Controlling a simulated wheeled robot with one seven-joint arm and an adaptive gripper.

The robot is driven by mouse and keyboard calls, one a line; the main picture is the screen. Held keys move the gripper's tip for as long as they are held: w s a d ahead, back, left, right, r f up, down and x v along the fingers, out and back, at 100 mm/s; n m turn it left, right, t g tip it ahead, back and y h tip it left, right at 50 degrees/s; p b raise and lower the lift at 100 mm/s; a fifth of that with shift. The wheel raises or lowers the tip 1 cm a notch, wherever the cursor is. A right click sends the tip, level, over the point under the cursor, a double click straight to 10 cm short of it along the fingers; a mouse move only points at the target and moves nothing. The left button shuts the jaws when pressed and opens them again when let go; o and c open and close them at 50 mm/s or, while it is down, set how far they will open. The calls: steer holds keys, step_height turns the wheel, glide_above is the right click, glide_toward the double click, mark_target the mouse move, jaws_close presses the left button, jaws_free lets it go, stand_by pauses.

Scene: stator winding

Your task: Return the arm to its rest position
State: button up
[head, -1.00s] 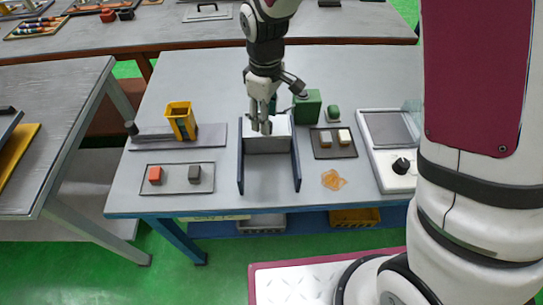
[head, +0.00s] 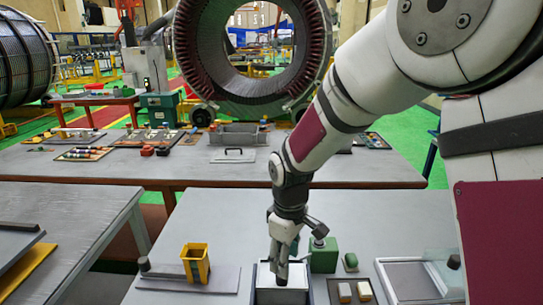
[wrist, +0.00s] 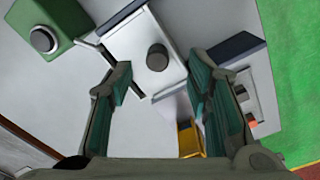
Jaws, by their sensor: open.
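My gripper (head: 283,268) hangs fingers-down over the white box (head: 292,282) between the dark side walls on the near table. In the wrist view my gripper (wrist: 160,95) is open, its two teal-padded fingers wide apart and nothing held. Beyond the fingertips the white box's top (wrist: 130,42) shows, with a dark round knob (wrist: 157,58) on it. I cannot tell how far the fingertips are above it. My arm reaches down from the upper right in the head view.
A green box (head: 324,255) stands close to the right of my gripper. A yellow bin (head: 196,263) stands to the left on a grey plate. Another table and a large stator ring (head: 190,60) are behind.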

steer(key=s+d+r+m+t, duration=0.1)
steer(key=s+d+r+m, duration=0.3)
steer(key=r, duration=0.4)
steer(key=s+d+r+m+t, duration=0.2)
steer(key=s+d+r, duration=0.35)
steer(key=r, duration=0.25)
steer(key=s+d+r+m+t, duration=0.1)
steer(key=s+d+r+m, duration=0.1)
steer(key=s, duration=0.3)
steer(key=s+d+r+m+t, duration=0.1)
steer(key=s+d+r+m, duration=0.1)
steer(key=s, duration=0.4)
steer(key=shift+s+d+r+m, duration=0.25)
steer(key=shift+d+m, duration=0.25)
steer(key=shift+d, duration=0.25)
